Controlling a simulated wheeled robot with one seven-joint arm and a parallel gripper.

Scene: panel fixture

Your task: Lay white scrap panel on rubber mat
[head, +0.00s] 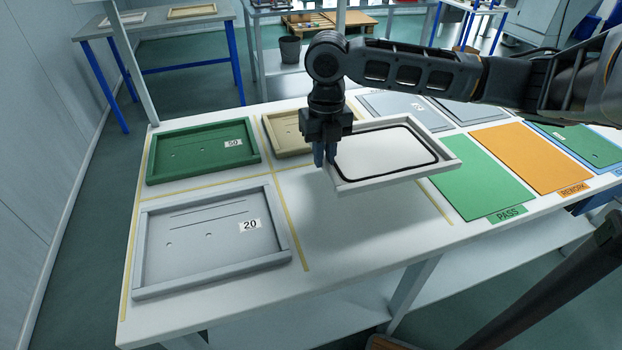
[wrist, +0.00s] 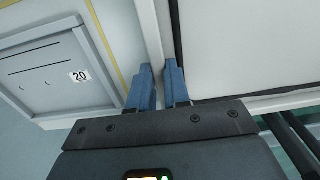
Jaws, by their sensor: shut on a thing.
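The white panel (head: 385,150) has a raised pale rim and a black line running around its inner face. My gripper (head: 326,160) is shut on the rim at its left end and holds it above the white table, with a shadow below. In the wrist view, the blue fingers of my gripper (wrist: 160,78) pinch the rim of the white panel (wrist: 250,45). Flat mats lie on the right: a green one marked PASS (head: 480,175) and an orange one marked REWORK (head: 542,157). I cannot tell which surface is the rubber mat.
A grey panel marked 20 (head: 190,255) lies front left, a green panel marked 50 (head: 190,157) behind it, and a beige panel (head: 285,135) beside that. Grey flat pieces (head: 400,104) lie at the back. Another green panel (head: 585,148) lies far right. Bare tabletop shows under the held panel.

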